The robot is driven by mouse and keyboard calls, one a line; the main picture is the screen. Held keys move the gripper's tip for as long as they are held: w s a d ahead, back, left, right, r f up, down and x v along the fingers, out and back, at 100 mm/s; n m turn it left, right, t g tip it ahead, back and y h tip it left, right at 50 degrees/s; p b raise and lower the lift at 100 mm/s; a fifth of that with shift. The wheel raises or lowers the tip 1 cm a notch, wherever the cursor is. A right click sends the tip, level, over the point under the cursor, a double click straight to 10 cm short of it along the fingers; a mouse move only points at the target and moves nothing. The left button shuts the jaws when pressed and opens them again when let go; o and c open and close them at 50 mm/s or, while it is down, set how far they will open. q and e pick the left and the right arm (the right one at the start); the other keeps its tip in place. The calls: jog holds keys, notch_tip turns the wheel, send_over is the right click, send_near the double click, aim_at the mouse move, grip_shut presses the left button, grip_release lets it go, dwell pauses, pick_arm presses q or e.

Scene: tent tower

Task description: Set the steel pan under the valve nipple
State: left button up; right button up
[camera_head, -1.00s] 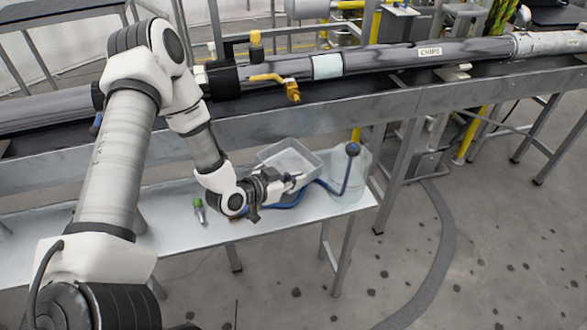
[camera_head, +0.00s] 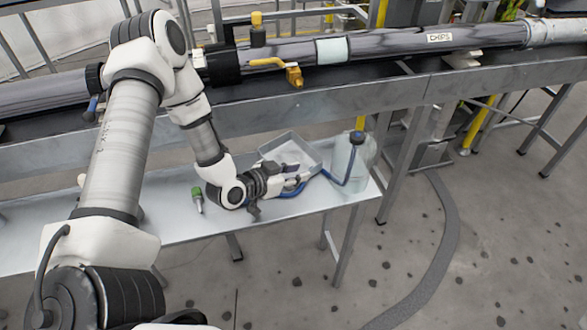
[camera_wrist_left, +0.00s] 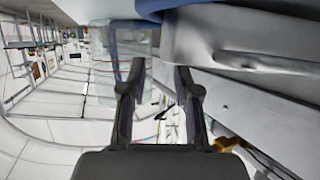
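The steel pan (camera_head: 275,147) is a grey, open rectangular tray on the narrow bench under the pipe. The yellow valve (camera_head: 293,76) sits on the pipe above the bench; its nipple is too small to make out. My left gripper (camera_head: 292,178) is low over the bench, at the pan's near side. In the left wrist view its two fingers (camera_wrist_left: 158,72) stand apart, with a gap between them. A large grey surface, probably the pan (camera_wrist_left: 240,45), fills the upper right there. I cannot tell whether the fingers touch it. My right gripper is out of view.
A clear jug-like container (camera_head: 362,165) stands right of the pan, with a blue hose (camera_head: 342,181) running by the gripper. A green-topped small bottle (camera_head: 197,194) is left of the gripper. The bench (camera_head: 120,235) is clear at its left. The pipe frame (camera_head: 300,105) overhangs behind.

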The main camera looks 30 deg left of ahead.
pick_arm(q)
jog(key=shift+r+p, duration=0.35)
jog(key=shift+r, duration=0.05)
jog(key=shift+s+a+r, duration=0.15)
jog(key=shift+s, duration=0.1)
jog(key=p+v, duration=0.6)
jog(key=v, duration=0.5)
jog(key=s+d+f+n+g+y, duration=0.2)
jog(key=s+d+f+g, duration=0.3)
jog(key=s+f+g, duration=0.1)
jog(key=s+d+f+n+g+y, duration=0.2)
jog(key=s+d+f+g, duration=0.3)
jog(key=s+f, duration=0.3)
jog(key=s+g, duration=0.1)
jog(key=s, duration=0.2)
jog(key=shift+d+g, duration=0.35)
jog(key=shift+g, duration=0.05)
